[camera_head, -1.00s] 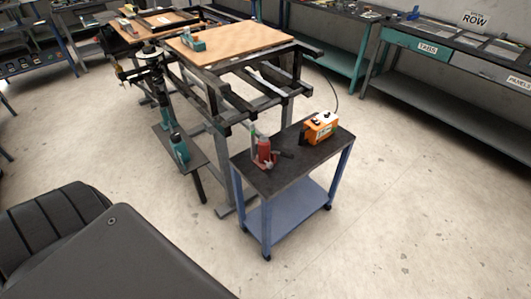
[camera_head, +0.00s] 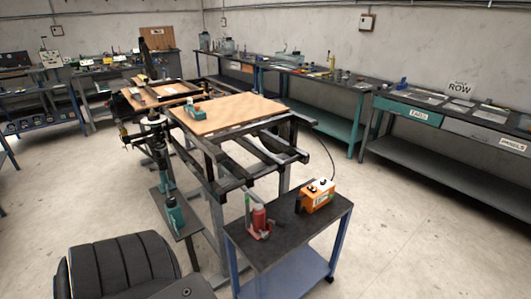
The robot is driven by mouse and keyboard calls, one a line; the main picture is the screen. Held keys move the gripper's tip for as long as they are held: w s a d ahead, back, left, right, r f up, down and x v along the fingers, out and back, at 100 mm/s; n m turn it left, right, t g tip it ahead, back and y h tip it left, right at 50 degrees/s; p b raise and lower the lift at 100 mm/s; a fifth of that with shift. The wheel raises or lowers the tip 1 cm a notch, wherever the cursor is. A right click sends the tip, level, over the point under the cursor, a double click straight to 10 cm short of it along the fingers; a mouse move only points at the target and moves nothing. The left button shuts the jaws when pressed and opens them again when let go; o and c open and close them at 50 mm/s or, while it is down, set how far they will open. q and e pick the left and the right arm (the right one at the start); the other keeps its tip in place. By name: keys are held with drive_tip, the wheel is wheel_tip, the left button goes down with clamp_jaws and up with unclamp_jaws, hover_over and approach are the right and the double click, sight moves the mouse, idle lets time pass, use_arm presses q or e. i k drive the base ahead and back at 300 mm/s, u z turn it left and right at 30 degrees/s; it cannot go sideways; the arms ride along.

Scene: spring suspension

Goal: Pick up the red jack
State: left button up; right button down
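The red jack (camera_head: 259,218) stands upright on the dark top of a small blue cart (camera_head: 283,239), near its left end. A dark part lies against the jack's right side, and a light upright piece shows at its left. Neither of my grippers is in the picture, so nothing shows of their state.
An orange box (camera_head: 318,197) sits on the cart right of the jack. A metal frame with a wooden board (camera_head: 228,113) stands behind the cart. A teal jack (camera_head: 173,214) is on a low plate at left. A black seat (camera_head: 118,266) fills the lower left. Floor at right is clear.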

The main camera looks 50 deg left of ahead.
sight(258, 217)
drive_tip(key=i, duration=3.4)
drive_tip(key=u, duration=3.5)
